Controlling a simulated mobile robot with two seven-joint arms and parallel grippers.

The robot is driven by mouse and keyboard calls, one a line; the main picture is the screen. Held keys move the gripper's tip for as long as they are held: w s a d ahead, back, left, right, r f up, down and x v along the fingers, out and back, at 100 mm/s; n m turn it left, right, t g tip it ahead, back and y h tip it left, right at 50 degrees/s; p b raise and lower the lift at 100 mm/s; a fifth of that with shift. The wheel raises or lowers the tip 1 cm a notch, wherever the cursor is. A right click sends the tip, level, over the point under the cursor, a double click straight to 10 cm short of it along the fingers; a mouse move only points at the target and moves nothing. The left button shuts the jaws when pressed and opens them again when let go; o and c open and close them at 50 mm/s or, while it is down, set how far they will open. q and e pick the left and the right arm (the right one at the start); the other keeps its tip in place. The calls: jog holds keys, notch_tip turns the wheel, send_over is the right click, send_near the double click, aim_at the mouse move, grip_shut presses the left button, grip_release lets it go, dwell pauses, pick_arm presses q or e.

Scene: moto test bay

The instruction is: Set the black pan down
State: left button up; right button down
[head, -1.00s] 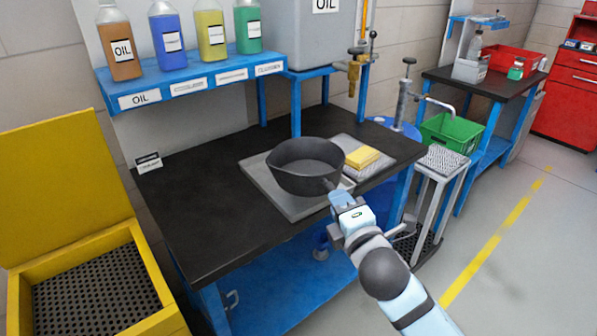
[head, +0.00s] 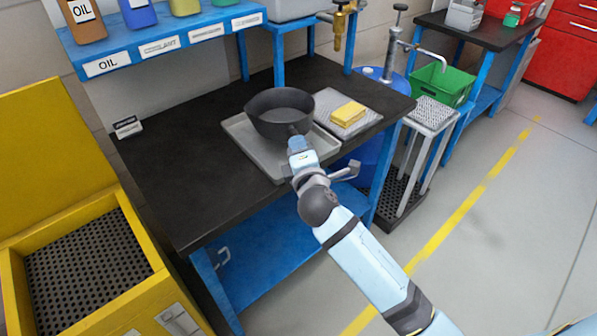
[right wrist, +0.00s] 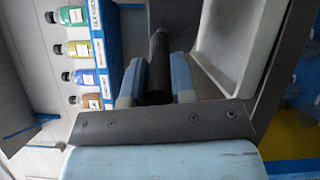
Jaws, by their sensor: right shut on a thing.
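The black pan (head: 278,118) is upright over the grey tray (head: 247,148) on the black-topped workbench (head: 185,175). I cannot tell whether its base touches the tray or hangs just above it. My right gripper (head: 298,145) is shut on the pan's handle, on the near side of the pan. In the right wrist view the dark handle (right wrist: 159,62) lies between the two blue fingers of the right gripper (right wrist: 160,88). My left gripper is not in view.
A yellow sponge (head: 348,114) lies on a grey mat (head: 366,122) right of the pan. A blue shelf (head: 165,42) with bottles stands behind. A yellow bin (head: 75,230) stands left; a small stand (head: 433,113) stands right.

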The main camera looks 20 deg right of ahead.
pick_arm(q)
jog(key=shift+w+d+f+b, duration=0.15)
jog(key=shift+b, duration=0.55)
pick_arm(e)
notch_tip(320, 180, down, 6)
jog(key=shift+f, duration=0.15)
jog(key=shift+f, duration=0.15)
jog(key=c, duration=1)
grip_release()
jog(key=shift+o, duration=0.2)
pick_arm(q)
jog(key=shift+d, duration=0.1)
